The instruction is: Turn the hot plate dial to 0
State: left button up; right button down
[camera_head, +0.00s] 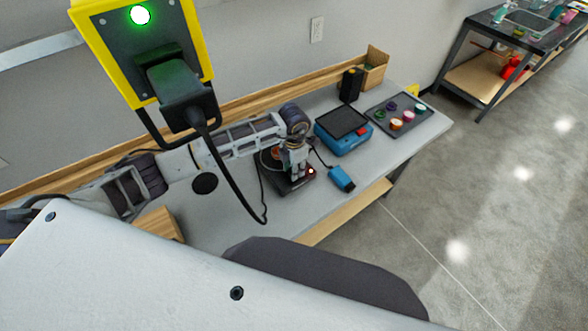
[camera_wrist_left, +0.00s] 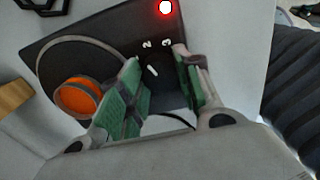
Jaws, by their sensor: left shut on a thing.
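The black hot plate (camera_head: 283,187) lies on the grey bench, with a round ring marked on its top. It fills much of the left wrist view (camera_wrist_left: 100,32). Its red light (camera_wrist_left: 166,7) is lit. The numbers 1, 2 and 3 show by my fingertips. My left gripper (camera_head: 295,175) reaches down over the hot plate's front part. In the left wrist view its green-padded fingers (camera_wrist_left: 157,58) stand on either side of the dark dial (camera_wrist_left: 160,92) and are shut on it. The dial's pointer cannot be made out. My right gripper is not in view.
An orange round object (camera_wrist_left: 77,97) sits on the ring, close beside the left finger. A blue device (camera_head: 343,142), a small blue item (camera_head: 341,179) and a dark tray (camera_head: 415,127) of small colored containers are to the right. A yellow-framed box (camera_head: 200,30) hangs in front.

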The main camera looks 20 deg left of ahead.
pick_arm(q)
jog(key=n, duration=0.3)
jog(key=shift+b, duration=0.4)
jog(key=n, duration=0.4)
jog(key=shift+b, duration=0.35)
jog(key=n, duration=0.3)
jog(key=shift+n, duration=0.4)
jog(key=shift+w+r+n, duration=0.1)
jog(key=shift+n, duration=1.4)
jog(key=o, duration=1.1)
jog(key=shift+r, duration=5.95)
